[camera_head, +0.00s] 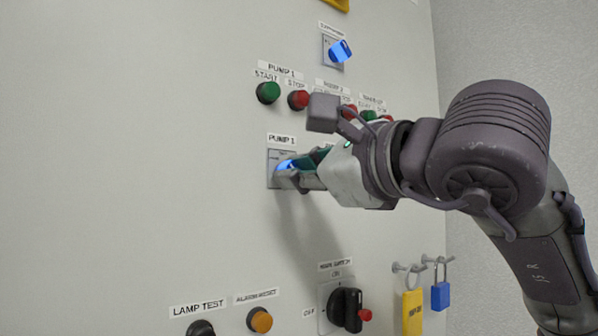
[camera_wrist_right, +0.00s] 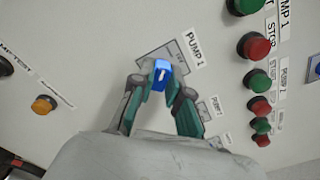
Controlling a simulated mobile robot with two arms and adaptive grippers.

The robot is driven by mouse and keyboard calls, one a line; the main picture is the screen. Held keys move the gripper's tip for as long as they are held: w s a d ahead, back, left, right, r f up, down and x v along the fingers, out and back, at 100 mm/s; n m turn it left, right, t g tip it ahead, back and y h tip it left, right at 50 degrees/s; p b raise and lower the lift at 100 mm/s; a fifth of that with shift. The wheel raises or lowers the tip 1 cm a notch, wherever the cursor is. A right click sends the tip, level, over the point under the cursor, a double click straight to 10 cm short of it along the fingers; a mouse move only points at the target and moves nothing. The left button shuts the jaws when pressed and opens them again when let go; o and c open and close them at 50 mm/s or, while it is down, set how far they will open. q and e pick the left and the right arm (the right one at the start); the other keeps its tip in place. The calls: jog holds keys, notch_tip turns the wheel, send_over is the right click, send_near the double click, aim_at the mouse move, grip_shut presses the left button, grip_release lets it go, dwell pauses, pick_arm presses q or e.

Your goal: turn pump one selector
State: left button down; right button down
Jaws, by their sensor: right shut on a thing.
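The pump 1 selector is a blue knob (camera_head: 284,165) on a grey plate (camera_head: 273,180) under the "PUMP 1" label, on the pale panel. In the right wrist view the blue knob (camera_wrist_right: 161,74) sits between my fingertips, with a light mark on its face. My right gripper (camera_head: 287,176) reaches in from the right and is shut on the knob, one finger on each side. It also shows in the right wrist view (camera_wrist_right: 160,88). The fingers hide part of the knob and plate in the head view. My left gripper is not in view.
Green (camera_head: 268,92) and red (camera_head: 298,100) buttons sit above the selector. Another blue selector (camera_head: 340,51) is higher up. Below are an orange button (camera_head: 259,320), a black main switch (camera_head: 346,308) and hanging yellow (camera_head: 412,312) and blue (camera_head: 440,296) lockout items. The panel's left side is bare.

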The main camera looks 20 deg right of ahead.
jog(key=shift+m+b, duration=4.3)
jog(key=shift+b, duration=0.4)
jog(key=c, duration=1.2)
grip_release()
jog(key=shift+o, duration=0.3)
jog(key=shift+w, duration=0.15)
